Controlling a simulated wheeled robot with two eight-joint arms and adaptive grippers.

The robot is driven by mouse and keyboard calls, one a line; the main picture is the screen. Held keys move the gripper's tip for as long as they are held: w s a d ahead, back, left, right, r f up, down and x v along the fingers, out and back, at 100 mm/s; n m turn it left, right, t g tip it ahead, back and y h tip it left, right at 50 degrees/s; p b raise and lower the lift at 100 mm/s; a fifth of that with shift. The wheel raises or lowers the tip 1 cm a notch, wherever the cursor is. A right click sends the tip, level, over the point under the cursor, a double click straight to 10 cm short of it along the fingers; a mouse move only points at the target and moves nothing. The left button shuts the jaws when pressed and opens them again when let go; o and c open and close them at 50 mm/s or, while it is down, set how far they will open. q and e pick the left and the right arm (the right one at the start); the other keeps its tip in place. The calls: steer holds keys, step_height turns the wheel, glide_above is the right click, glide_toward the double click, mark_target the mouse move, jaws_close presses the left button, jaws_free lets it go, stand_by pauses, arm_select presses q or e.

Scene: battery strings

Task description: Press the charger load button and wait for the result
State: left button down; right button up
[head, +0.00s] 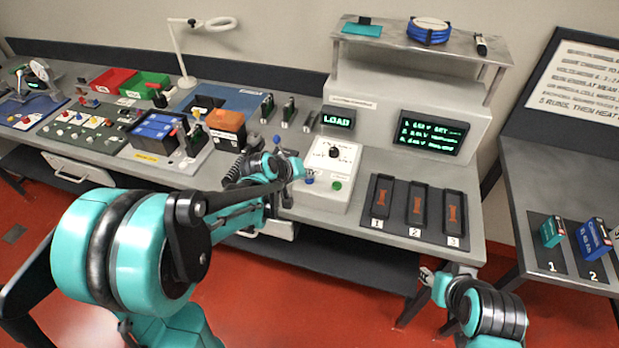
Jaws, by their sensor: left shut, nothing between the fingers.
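The white charger box (325,211) stands on the grey bench with a black knob on its upper face. A blue button (309,181) and a green button (336,186) sit on its lower part; their labels are too small or covered to read. My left gripper (296,172) is shut and empty at the box's left side, close to the blue button. Whether it touches the button I cannot tell. A small display (338,119) behind the box reads LOAD. My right gripper (434,285) is low in front of the bench, its fingers unclear.
A wider screen (433,136) shows several lines of green text. Three black trays (416,208) numbered 1 to 3 lie right of the box. Battery blocks, bins and a lamp (190,65) crowd the bench's left. A side table (560,185) at right holds small boxed batteries.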

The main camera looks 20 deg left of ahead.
mark_target(308, 181)
arm_select(q)
steer(key=shift+r+p, duration=0.5)
steer(key=shift+r, duration=0.3)
steer(key=shift+r, duration=0.1)
step_height(308, 181, up, 5)
steer(key=p, duration=0.4)
stand_by(0.5)
steer(key=s+f+m+g+y+b, duration=0.1)
steer(key=s+m+y+b, duration=0.2)
steer(key=s, duration=2.2)
steer(key=shift+m+g+b, duration=0.3)
steer(key=shift+m+b, duration=0.15)
steer(key=shift+m, duration=0.55)
